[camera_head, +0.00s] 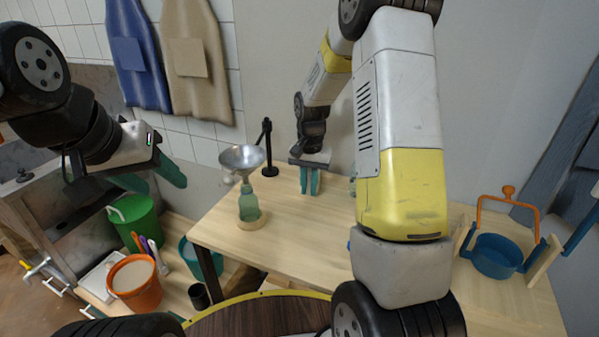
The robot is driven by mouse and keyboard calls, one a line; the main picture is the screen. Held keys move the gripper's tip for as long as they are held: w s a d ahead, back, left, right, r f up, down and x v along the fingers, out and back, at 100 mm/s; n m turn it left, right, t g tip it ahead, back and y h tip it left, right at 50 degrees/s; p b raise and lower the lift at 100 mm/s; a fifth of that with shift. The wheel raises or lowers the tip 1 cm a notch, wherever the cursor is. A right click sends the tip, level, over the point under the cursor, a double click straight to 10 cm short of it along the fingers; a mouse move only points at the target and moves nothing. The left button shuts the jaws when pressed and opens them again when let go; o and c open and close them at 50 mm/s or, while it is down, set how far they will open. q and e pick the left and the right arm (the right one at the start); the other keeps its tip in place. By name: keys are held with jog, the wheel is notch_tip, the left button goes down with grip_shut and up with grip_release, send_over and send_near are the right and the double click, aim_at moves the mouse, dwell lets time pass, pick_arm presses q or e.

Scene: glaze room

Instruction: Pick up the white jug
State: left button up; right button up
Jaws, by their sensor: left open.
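I see no white jug that I can make out; the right arm covers part of the table. My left gripper (158,176) is open and empty at the left, its teal fingers apart, in front of the tiled wall. My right gripper (309,181) points down over the back of the wooden table (285,225). Its teal fingers are close together, with nothing visible between them. A metal funnel (242,157) sits on a green bottle (249,205) on a round wooden base, between the two grippers.
A black stand (268,150) is behind the funnel. A pale green item (353,183) is partly hidden by my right arm. A green bucket (135,220) and orange bucket (135,290) are lower left. The table's front middle is clear.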

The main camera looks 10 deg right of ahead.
grip_shut()
jog(key=shift+r, duration=0.25)
dwell(1.3)
jog(key=shift+r, duration=1.15)
jog(key=s+a+r, duration=0.1)
jog(key=s+a, duration=0.1)
jog(key=s, duration=0.5)
jog(key=s+a+r, duration=0.1)
jog(key=s+a, duration=0.2)
jog(key=s, duration=0.5)
jog(key=shift+a, duration=0.2)
jog(key=shift+r, duration=0.1)
